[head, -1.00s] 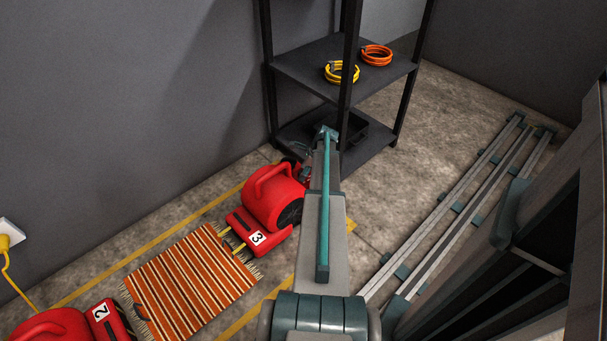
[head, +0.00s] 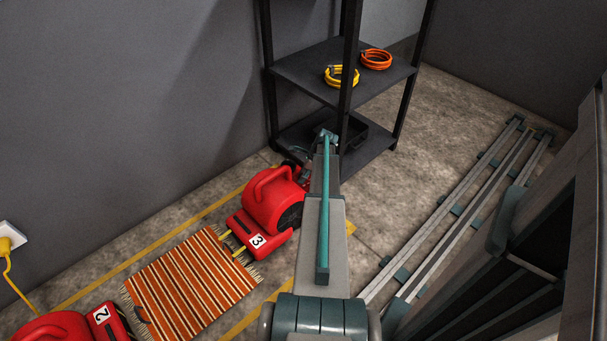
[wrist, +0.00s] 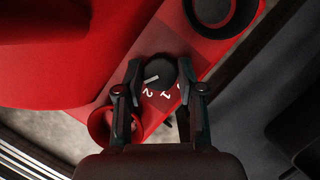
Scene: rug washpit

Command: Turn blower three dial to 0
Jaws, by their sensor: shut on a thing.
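Blower three (head: 270,204), red with a "3" label, stands on the floor at the end of the striped rug. In the wrist view, its round black dial (wrist: 164,70) has a white pointer mark aimed to the lower left, near the printed "2". A "1" and a partly hidden "0" follow to the right. My gripper (wrist: 160,76) is shut on the dial, with one finger on each side of it.
A red blower marked "2" (head: 62,326) stands at the lower left, beyond the striped rug (head: 190,284). A black shelf (head: 318,78) with yellow and orange coils stands just behind my gripper. Metal rails lie on the floor at right.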

